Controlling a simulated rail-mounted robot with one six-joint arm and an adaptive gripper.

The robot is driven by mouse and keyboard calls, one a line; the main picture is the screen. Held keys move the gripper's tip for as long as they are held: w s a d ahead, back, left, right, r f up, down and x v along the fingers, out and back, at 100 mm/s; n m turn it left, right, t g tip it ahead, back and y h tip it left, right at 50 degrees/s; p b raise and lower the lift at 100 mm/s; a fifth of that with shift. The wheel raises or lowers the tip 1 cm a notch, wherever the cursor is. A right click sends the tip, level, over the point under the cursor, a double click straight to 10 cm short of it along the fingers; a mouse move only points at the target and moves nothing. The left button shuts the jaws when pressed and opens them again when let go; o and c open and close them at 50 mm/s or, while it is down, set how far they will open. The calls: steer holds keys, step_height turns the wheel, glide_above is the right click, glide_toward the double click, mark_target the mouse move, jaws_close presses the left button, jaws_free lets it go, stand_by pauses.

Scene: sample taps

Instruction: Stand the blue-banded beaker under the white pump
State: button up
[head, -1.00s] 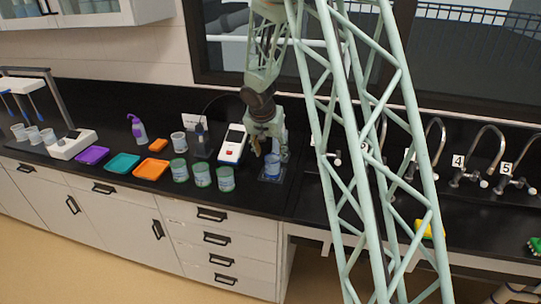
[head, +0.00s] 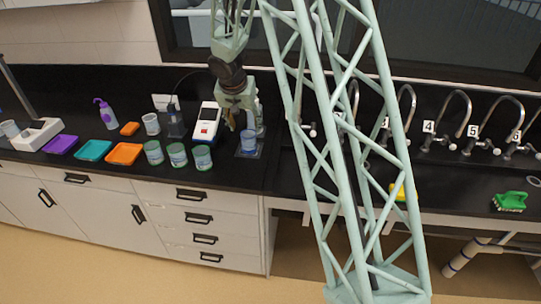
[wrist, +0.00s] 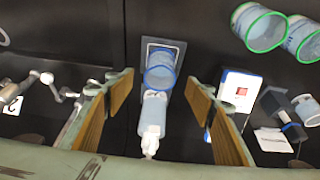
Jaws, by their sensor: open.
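The blue-banded beaker (head: 249,139) stands upright on a small dark pad with a pale border (head: 243,155). In the wrist view the beaker (wrist: 160,76) shows its blue rim over the bordered pad (wrist: 176,46). A pale white-blue bottle with a nozzle, seemingly the white pump (wrist: 151,118), is right beside it; I cannot tell if the nozzle is over the beaker. My gripper (head: 240,120) is open above and beside the beaker. In the wrist view its fingers (wrist: 161,84) are spread either side of the beaker and bottle, apparently holding nothing. The arm largely hides the pump in the head view.
A white device with a screen (head: 207,122) stands left of the pad. Several green-banded beakers (head: 177,155) stand farther left, near an orange tray (head: 124,154). Numbered taps (head: 454,110) line the right. Bare black counter lies in front of the pad.

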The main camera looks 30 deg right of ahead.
steer(key=s+a+r+n, duration=0.2)
steer(key=s+a+r, duration=0.3)
steer(key=s+r, duration=0.7)
steer(key=s+a+r+n, duration=0.1)
steer(key=s+a+r, duration=0.3)
steer(key=s+r, duration=0.85)
steer(key=s+a+r+n+y, duration=0.1)
steer(key=s+a, duration=0.3)
steer(key=s, duration=0.5)
steer(key=s+a+r+n+y, duration=0.1)
steer(key=s+a, duration=0.3)
steer(key=s, duration=0.6)
steer(key=s+a+r+n+y, duration=0.1)
steer(key=s+a+r+n, duration=0.1)
steer(key=s, duration=0.8)
steer(key=shift+a+r+n, duration=0.4)
steer(key=shift+a+n, duration=0.2)
steer(key=shift+a, duration=0.35)
steer(key=shift+w, duration=0.1)
